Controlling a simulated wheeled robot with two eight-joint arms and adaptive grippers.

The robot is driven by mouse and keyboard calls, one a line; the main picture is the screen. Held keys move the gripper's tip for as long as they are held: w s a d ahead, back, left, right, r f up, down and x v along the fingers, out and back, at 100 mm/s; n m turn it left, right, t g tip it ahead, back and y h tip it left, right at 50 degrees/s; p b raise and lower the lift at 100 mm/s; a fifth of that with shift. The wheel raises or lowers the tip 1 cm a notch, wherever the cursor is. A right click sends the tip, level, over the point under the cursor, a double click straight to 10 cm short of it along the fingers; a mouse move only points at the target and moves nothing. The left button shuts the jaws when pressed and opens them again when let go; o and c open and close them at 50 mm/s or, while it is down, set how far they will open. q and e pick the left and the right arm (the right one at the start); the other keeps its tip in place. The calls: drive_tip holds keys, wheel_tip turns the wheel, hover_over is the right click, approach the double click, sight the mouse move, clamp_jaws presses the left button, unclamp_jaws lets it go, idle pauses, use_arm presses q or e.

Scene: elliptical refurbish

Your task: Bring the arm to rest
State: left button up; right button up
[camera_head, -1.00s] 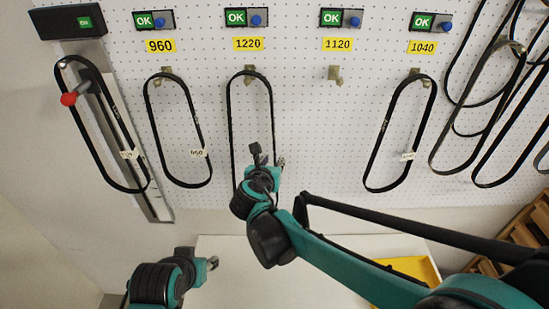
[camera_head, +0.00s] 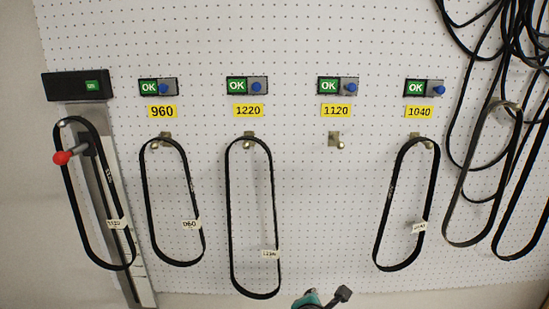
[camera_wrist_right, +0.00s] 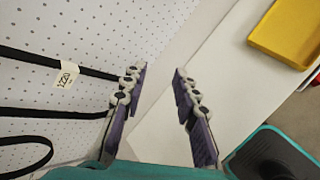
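My right gripper (camera_wrist_right: 160,78) is open and empty in the right wrist view, its two purple-padded fingers apart over the white surface. The belt tagged 1220 (camera_wrist_right: 66,75) runs up to the left finger in that picture; I cannot tell whether they touch. In the head view this belt (camera_head: 229,222) hangs from its hook under the 1220 label, well below the OK box. Only a teal and black piece of my arm (camera_head: 309,299) shows at the bottom edge there. My left gripper is out of view.
Other belts hang under 960 (camera_head: 150,215) and 1040 (camera_head: 383,225); the 1120 hook (camera_head: 334,141) is bare. Another belt (camera_head: 72,205) hangs on the left fixture with the red-knobbed lever (camera_head: 62,158). Several loose belts hang at right. A yellow tray (camera_wrist_right: 285,30) lies on the white surface.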

use_arm(q)
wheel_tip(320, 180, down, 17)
drive_tip(key=b, duration=1.4)
use_arm(e)
drive_tip(key=s+d+f+m+g+y, duration=0.1)
drive_tip(key=s+d+f+m, duration=0.1)
drive_tip(key=s+f+m, duration=0.2)
drive_tip(key=s+d+f+m+y, duration=0.1)
drive_tip(key=s+d+f+m, duration=0.2)
drive_tip(key=f+m, duration=0.7)
drive_tip(key=s+d+f+m+g, duration=0.1)
drive_tip(key=s+d+f+m, duration=0.1)
drive_tip(key=s+f+m, duration=0.4)
wheel_tip(320, 180, down, 4)
drive_tip(key=shift+s+d+f+m+g+y, duration=0.15)
drive_tip(key=shift+s+d+m+g+y, duration=0.2)
drive_tip(key=shift+m, duration=0.75)
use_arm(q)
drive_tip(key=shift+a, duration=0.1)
